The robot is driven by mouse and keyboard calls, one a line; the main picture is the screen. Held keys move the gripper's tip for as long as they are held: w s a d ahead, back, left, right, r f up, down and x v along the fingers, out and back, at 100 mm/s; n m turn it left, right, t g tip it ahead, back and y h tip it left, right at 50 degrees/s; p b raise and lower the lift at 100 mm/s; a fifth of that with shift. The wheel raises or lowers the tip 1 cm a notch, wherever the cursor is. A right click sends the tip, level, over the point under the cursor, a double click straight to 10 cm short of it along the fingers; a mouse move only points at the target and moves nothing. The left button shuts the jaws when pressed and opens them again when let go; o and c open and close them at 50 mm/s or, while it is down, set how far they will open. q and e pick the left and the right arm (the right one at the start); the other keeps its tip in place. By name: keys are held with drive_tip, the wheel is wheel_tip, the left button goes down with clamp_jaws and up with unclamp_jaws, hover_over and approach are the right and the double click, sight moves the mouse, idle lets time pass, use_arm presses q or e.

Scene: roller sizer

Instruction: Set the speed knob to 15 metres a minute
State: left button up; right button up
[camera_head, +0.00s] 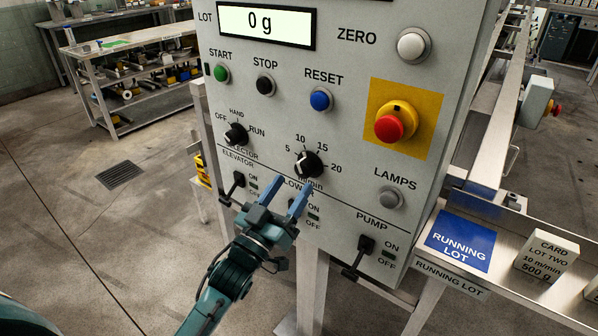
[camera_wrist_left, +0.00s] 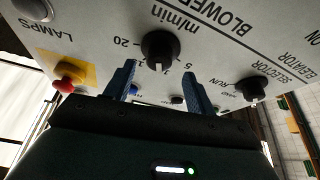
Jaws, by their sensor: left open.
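The black speed knob (camera_head: 308,164) is on the grey panel, with marks 5, 10, 15 and 20 around it and m/min below. It also shows in the left wrist view (camera_wrist_left: 158,46), where its white line seems to point near the 10; the exact setting is hard to read. My left gripper (camera_head: 291,188) is open and empty, its blue fingers just below and in front of the knob in the head view. In the left wrist view the fingertips (camera_wrist_left: 159,72) lie apart on either side of the knob's line of sight, not visibly touching it. My right gripper is not in view.
The selector knob (camera_head: 236,134), elevator switch (camera_head: 238,180) and pump switch (camera_head: 364,244) are close by. A red emergency button (camera_head: 390,127) is at the upper right. A card (camera_head: 546,256) reading lot two, 10 m/min, 500 g stands beside the blue running lot patch (camera_head: 460,241).

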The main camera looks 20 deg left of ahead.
sight(301, 174)
use_arm(q)
drive_tip(key=x, duration=0.3)
drive_tip(key=shift+s+d, duration=0.1)
drive_tip(key=shift+w+d+r, duration=0.15)
drive_tip(key=shift+w+r, duration=0.1)
drive_tip(key=shift+w, duration=0.4)
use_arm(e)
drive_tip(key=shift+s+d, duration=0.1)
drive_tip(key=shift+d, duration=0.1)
use_arm(q)
drive_tip(key=c, duration=1)
drive_tip(key=shift+o, duration=0.2)
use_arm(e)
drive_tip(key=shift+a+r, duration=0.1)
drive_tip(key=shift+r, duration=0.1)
